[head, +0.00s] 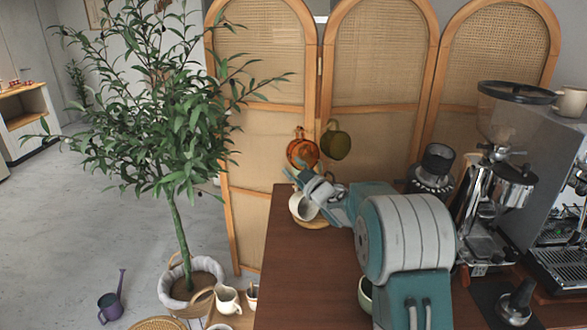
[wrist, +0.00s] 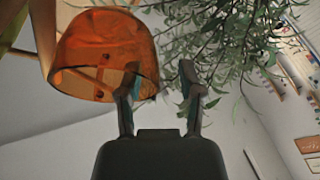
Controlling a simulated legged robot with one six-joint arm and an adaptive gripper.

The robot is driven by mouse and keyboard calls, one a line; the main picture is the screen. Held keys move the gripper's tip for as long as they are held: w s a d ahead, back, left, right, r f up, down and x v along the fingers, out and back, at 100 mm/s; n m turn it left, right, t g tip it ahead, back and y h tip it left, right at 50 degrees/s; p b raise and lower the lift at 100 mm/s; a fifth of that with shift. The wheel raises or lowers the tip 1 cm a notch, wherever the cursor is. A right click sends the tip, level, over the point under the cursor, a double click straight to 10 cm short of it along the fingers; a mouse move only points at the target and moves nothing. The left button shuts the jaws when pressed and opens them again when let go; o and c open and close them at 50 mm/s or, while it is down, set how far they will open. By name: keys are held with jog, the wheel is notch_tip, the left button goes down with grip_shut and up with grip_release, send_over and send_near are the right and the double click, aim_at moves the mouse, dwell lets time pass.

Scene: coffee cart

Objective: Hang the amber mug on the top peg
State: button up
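The amber mug (head: 303,152) is translucent orange and sits high beside the green mug (head: 335,144), its handle side up. In the wrist view the amber mug (wrist: 100,50) fills the upper left, its rim near my left finger. My gripper (head: 292,172) is just below the amber mug in the head view. I cannot tell whether a finger touches the rim. Wooden parts (wrist: 42,38) show behind the mug; the top peg itself is not clear.
A white mug (head: 303,206) is low by a round wooden base (head: 312,223) on the dark counter (head: 283,270). A potted tree (head: 175,225) stands left, its leaves near my gripper. Cane screens (head: 268,150) stand behind. A grinder (head: 500,130) and espresso machine (head: 560,200) are right.

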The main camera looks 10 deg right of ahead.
jog(key=s+d+r+m+g+h, duration=0.25)
jog(key=s+m+h, duration=0.2)
jog(key=s, duration=0.65)
jog(key=s+d+r+m+g+h, duration=0.1)
jog(key=s+d+m+g+h, duration=0.25)
jog(key=s, duration=0.75)
jog(key=s+a+f+m+g, duration=0.2)
jog(key=s+f+g, duration=0.1)
jog(key=s, duration=1)
jog(key=s+a+f+m+g, duration=0.1)
jog(key=s+a+f+g, duration=0.2)
jog(key=s, duration=1)
jog(key=shift+s+a+m, duration=0.15)
jog(key=shift+s+m, duration=0.05)
jog(key=shift+m, duration=0.2)
